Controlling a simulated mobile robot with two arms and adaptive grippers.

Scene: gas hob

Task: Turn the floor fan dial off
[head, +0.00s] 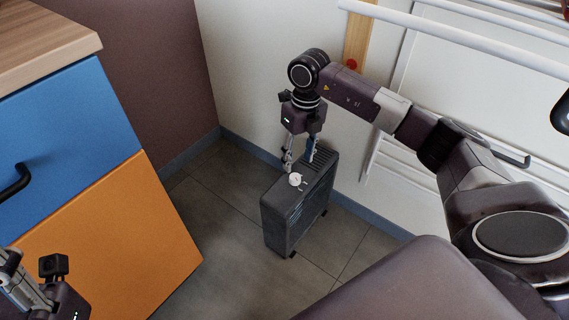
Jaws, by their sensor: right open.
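The floor fan (278,217) is a dark grey upright box on the floor, near the corner of the room. Its small white dial (295,179) sits on the top face, beside a slatted vent. My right gripper (299,161) points down just above and behind the dial, with its two fingers apart and nothing between them. I cannot tell whether a fingertip touches the fan's top. Part of my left gripper (22,285) shows at the lower left corner, far from the fan; its fingertips are not clear.
A cabinet with a blue drawer (65,125) and an orange front (110,240) stands at the left. A white wall with pale rails (460,35) is behind my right arm. Grey floor tiles (215,205) are clear between the cabinet and the fan.

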